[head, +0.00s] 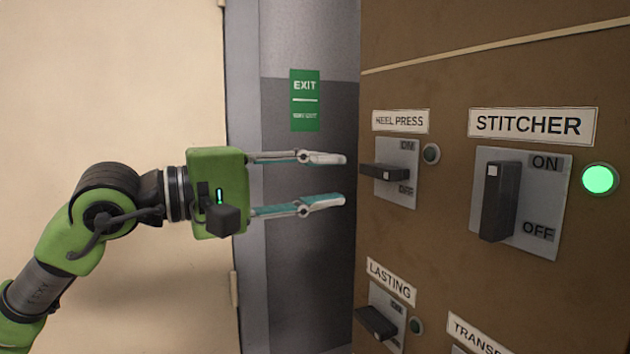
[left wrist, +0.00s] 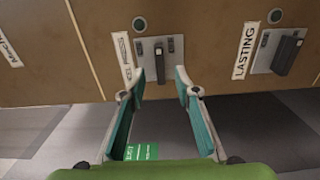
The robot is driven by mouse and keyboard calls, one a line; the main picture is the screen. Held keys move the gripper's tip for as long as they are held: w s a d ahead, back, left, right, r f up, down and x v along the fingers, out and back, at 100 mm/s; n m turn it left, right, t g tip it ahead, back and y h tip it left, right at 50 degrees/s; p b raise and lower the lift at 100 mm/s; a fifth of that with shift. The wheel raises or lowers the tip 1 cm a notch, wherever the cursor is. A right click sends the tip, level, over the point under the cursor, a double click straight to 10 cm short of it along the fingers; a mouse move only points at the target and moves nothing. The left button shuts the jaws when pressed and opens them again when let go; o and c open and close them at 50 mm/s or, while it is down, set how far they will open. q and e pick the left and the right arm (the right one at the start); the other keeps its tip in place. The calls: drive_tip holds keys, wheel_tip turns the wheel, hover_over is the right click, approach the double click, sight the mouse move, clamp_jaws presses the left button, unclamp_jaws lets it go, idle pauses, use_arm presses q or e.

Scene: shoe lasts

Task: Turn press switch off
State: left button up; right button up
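The heel press switch (head: 385,174) is a dark lever on a grey plate marked ON above and OFF below, under a HEEL PRESS label. Its lever sticks out toward the left at about mid-plate, and its small round lamp (head: 432,153) looks dark. My left gripper (head: 344,181) is open and empty, just left of the lever, with one finger above its height and one below. In the left wrist view the switch lever (left wrist: 160,64) lies ahead, between the lines of the two spread fingertips (left wrist: 159,78). No contact is evident. My right gripper is out of view.
The stitcher switch (head: 500,200) is to the right, its lamp (head: 600,179) lit green. The lasting switch (head: 377,322) is below, its lamp (head: 416,326) dark. All are on a brown panel (head: 480,70). A green exit sign (head: 305,100) hangs behind.

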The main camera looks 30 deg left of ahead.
use_arm(q)
drive_tip(key=shift+s+a, duration=0.3)
drive_tip(key=shift+s, duration=0.2)
